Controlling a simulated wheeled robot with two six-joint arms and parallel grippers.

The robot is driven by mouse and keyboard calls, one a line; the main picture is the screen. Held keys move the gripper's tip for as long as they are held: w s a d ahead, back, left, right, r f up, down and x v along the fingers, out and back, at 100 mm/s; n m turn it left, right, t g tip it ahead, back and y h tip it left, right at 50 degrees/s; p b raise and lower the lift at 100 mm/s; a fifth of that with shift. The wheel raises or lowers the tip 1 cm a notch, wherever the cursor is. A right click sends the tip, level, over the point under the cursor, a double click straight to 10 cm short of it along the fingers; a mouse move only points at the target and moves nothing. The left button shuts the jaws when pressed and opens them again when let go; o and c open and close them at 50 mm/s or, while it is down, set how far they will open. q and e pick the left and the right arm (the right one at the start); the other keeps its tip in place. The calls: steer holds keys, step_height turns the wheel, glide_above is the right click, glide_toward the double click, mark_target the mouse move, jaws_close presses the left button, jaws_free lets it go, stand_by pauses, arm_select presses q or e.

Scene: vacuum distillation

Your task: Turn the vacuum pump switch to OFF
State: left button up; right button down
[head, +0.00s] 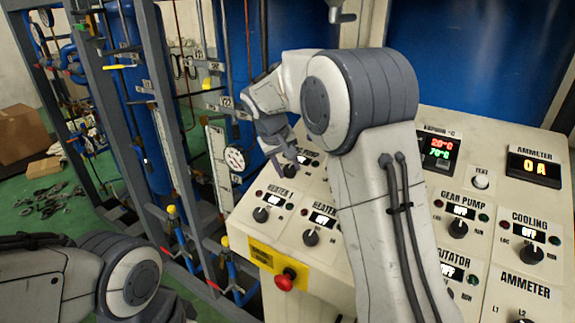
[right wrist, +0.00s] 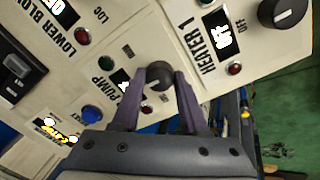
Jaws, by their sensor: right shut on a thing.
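The pump switch is a dark round knob (right wrist: 156,76) on the cream panel, beside a label of which "PUMP" can be read in the right wrist view. My right gripper (right wrist: 163,74) has its two purple-grey fingers on either side of this knob and is shut on it. In the head view my right gripper (head: 284,152) reaches down to the upper left of the panel, and its fingers hide most of the knob. The small display (right wrist: 119,86) by the knob is partly covered by a finger, so its text cannot be read. My left gripper is out of view.
Close by is the Heater 1 knob (head: 261,215), with another heater knob (head: 311,238) to its right. A red emergency button (head: 285,280) sticks out from the panel front. Pipe racks (head: 165,120) stand to the left. A blue button (right wrist: 91,115) sits near the gripper.

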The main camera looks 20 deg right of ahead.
steer(key=shift+r+n, duration=0.1)
steer(key=shift+n, duration=0.3)
steer(key=shift+c, duration=2.2)
jaws_free()
steer(key=b+v, duration=0.2)
steer(key=v, duration=0.8)
steer(key=shift+r, duration=0.15)
steer(key=shift+s+a, duration=0.1)
